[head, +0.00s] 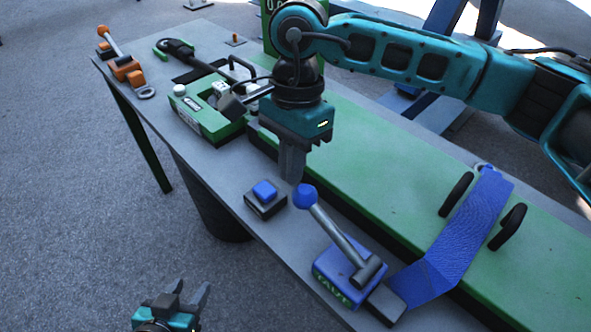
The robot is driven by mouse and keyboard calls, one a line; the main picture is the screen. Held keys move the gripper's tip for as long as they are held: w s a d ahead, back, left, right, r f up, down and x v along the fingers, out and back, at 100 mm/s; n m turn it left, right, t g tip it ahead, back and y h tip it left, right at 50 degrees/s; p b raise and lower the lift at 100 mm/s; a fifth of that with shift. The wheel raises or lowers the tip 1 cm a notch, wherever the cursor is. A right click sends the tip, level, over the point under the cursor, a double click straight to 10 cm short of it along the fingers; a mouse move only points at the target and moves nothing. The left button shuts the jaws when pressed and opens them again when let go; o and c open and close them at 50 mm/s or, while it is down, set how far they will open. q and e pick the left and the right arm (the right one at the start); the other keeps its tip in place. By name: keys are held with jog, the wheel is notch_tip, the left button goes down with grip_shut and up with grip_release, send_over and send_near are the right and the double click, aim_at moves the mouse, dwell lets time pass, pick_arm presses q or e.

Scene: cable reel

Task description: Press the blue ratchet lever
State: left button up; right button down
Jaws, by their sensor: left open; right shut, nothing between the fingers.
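The blue ratchet lever stands on the bench in the head view. Its grey rod (335,236) rises tilted to the left from a blue box (342,275) and ends in a round blue knob (305,197). My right gripper (291,180) points down, shut and empty, just above and left of the knob; I cannot tell whether it touches it. My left gripper (192,296) is open and empty at the bottom edge, off the front of the bench and well away from the lever.
A blue button on a dark block (265,197) sits left of the lever. A blue strap (456,243) crosses the green bed (385,165) between two black handles (507,226). A green box (205,108) and an orange lever unit (124,65) stand further left on the grey bench (205,165).

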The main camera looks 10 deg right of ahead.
jog(key=w+r, duration=0.3)
jog(key=r, duration=0.7)
jog(key=shift+a, duration=0.1)
dwell(1.1)
